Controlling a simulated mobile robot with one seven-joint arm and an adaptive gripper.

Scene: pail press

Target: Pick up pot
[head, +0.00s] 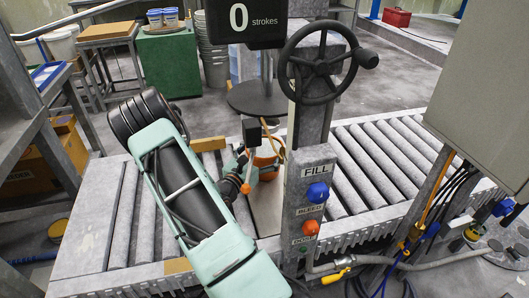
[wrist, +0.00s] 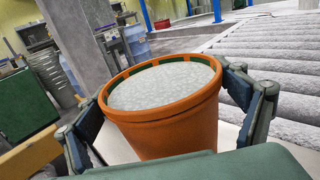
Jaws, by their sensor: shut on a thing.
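The orange pot (wrist: 165,130) fills the middle of the wrist view, filled nearly to its rim with pale grey material. My gripper (wrist: 168,115) has one dark finger on each side of the pot, closed on its wall. In the head view the pot (head: 267,160) is partly hidden behind my arm and the press column. My gripper (head: 254,164) is around it there, over the pale plate on the roller conveyor. I cannot tell whether the pot's base touches the plate.
The press column (head: 310,160) with handwheel (head: 322,65) stands right beside the pot. A round press plate (head: 257,99) hangs behind and above it. A yellow block (head: 208,144) lies to the left. The roller conveyor (head: 385,150) is clear to the right.

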